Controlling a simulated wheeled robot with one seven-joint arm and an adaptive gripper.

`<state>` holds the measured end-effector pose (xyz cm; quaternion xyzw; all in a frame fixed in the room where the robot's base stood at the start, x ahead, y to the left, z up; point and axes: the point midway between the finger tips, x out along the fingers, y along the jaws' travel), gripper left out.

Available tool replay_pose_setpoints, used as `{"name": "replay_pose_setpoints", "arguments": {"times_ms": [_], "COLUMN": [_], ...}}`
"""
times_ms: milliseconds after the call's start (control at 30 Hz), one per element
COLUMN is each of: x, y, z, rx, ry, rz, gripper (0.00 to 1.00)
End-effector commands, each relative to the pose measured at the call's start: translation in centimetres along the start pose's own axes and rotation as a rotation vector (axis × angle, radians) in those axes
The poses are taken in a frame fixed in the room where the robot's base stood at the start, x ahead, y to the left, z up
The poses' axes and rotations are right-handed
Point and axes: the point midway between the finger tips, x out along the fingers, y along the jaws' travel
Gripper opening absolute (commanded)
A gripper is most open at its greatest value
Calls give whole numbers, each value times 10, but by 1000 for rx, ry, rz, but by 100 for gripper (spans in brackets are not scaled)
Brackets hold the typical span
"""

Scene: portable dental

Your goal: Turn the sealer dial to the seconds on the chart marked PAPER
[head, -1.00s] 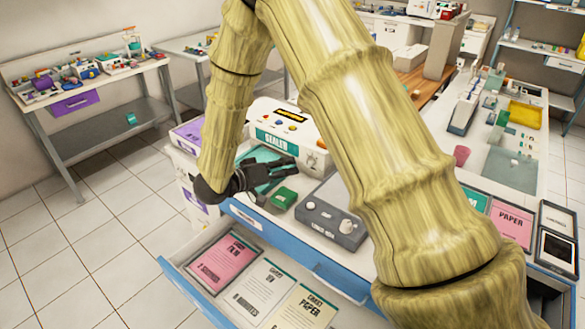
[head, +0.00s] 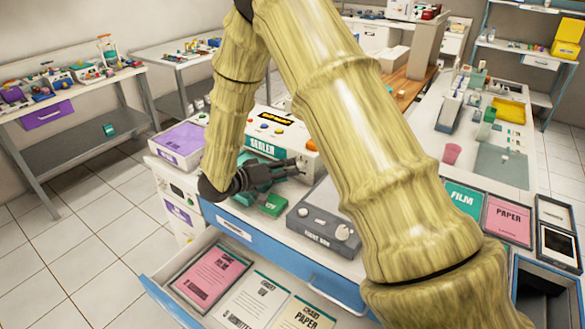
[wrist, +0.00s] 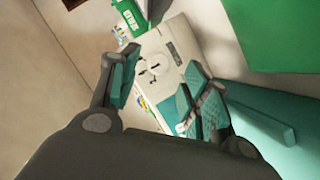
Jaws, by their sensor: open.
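The sealer (head: 290,132), a white box with a teal SEALER label and a dark display, stands at the back of the blue-edged counter. My gripper (head: 299,169) is open in front of its right lower face. In the wrist view, a round white dial (wrist: 152,70) with dark marks shows on a pale face between the two open fingers (wrist: 160,95). I cannot tell whether they touch it.
A grey box with knobs (head: 322,222) and a green block (head: 273,205) stand close below my gripper. Pink (head: 210,275) and white (head: 255,302) charts share the open drawer (head: 155,288). FILM (head: 463,200) and PAPER (head: 508,220) trays lie at the right.

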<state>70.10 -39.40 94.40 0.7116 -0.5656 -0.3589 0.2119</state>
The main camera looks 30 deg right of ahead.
Motion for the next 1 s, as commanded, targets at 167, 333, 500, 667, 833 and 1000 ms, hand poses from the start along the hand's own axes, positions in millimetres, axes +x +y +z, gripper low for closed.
{"name": "replay_pose_setpoints", "arguments": {"times_ms": [167, 333, 500, 667, 833, 1000], "x": [22, 32, 35, 35, 34, 34], "y": [1, 0, 0, 0, 0, 0], "z": [0, 0, 0, 0, 0, 0], "rx": [0, 0, 0, 0, 0, 1], "ry": [-1, 0, 1, 1, 1, 1], "rz": [0, 0, 0, 0, 0, -1], "gripper": [47, 47, 47, 47, 16, 2]}}
